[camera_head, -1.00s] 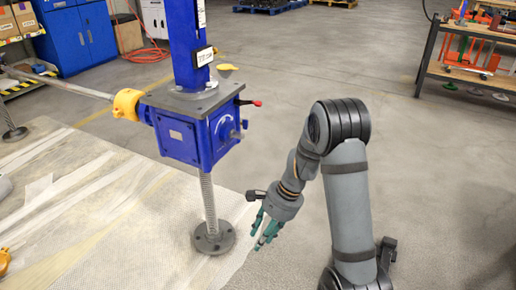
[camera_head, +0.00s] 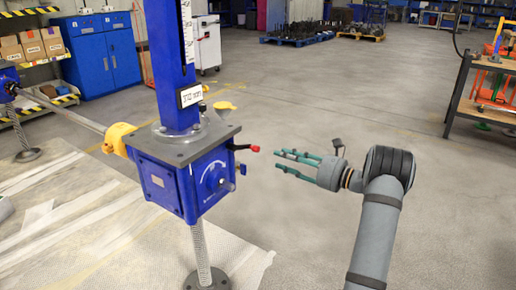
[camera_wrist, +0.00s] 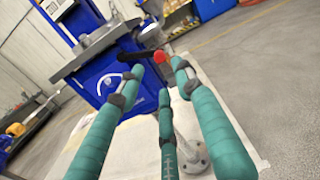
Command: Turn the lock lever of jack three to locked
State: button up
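The blue jack (camera_head: 165,182) stands at the left of centre in the head view, with a grey top plate and a threaded screw below it. Its lever is a black arm with a red tip (camera_head: 254,149), sticking out to the right of the body. The red tip also shows in the wrist view (camera_wrist: 160,57), just beyond the fingers. My gripper (camera_head: 279,159) is open and empty, with teal fingers pointing left at the lever, a short gap from the red tip. In the wrist view its fingers (camera_wrist: 159,76) are spread below and around the tip. Contact is not visible.
A horizontal shaft (camera_head: 75,118) joins the yellow coupling (camera_head: 117,138) at the left. A round foot plate (camera_head: 207,283) is below. Open floor lies to the right, with a workbench (camera_head: 485,95) farther off.

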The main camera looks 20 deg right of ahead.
aim_at(259, 149)
jog(key=b+x, duration=0.1)
jog(key=x, duration=0.9)
jog(key=shift+w+a+r+b, duration=0.1)
jog(key=shift+a+b, duration=0.1)
jog(key=shift+b, duration=0.2)
jog(key=shift+c, duration=0.8)
grip_shut()
